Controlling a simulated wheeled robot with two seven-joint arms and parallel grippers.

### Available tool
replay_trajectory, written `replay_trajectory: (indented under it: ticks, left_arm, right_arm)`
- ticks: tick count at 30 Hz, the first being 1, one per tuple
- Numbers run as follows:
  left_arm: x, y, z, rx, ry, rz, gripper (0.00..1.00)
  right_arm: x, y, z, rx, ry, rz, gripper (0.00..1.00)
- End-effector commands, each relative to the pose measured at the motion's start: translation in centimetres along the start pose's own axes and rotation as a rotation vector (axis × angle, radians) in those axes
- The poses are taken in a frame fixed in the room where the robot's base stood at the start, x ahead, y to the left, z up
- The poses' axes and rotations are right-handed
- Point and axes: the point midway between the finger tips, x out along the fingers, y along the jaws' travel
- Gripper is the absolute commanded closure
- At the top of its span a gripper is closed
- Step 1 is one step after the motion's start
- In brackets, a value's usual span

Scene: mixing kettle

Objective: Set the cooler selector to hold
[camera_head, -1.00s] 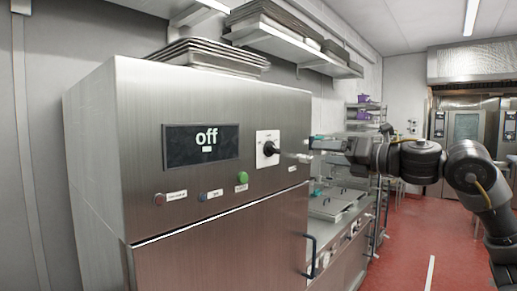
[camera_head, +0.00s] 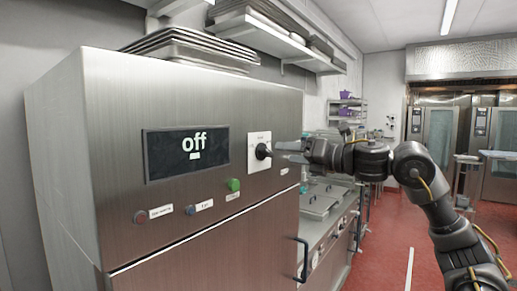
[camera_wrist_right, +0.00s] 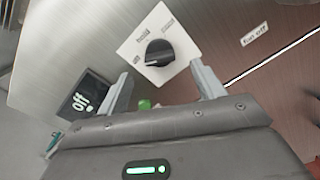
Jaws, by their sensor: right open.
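The cooler selector is a black rotary knob (camera_head: 263,151) on a white square plate (camera_head: 254,139) on the steel cooler's front. In the right wrist view the knob (camera_wrist_right: 158,53) sits just beyond and between my open fingers, with small labels around it. The cooler display (camera_head: 187,152) reads "off". My right gripper (camera_head: 283,151) is close in front of the knob and slightly right of it, open and empty; it also shows in the right wrist view (camera_wrist_right: 165,88). I cannot tell contact. My left gripper is not in view.
Left of the selector are a green button (camera_head: 233,184), a blue button (camera_head: 190,209) and a red-brown button (camera_head: 140,217). Trays (camera_head: 190,47) lie on top of the cooler. A dark handle (camera_head: 301,258) sticks out below right. Red floor (camera_head: 385,240) is open at right.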

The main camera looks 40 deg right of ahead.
Motion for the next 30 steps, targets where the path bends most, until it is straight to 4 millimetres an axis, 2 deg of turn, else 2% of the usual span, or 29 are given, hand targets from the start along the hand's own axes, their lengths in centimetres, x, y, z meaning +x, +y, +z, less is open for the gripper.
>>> replay_trajectory:
  ticks: [6,16,30]
  left_arm:
    - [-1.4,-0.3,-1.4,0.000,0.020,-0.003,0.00]
    - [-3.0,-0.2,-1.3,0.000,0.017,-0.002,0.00]
    - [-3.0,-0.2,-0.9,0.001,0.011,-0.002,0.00]
  right_arm:
    - [2.7,0.2,0.2,0.002,0.001,0.002,0.32]
    - [6.7,0.2,0.2,0.002,0.000,0.002,0.32]
    - [6.8,0.1,0.0,0.000,-0.001,0.000,0.32]
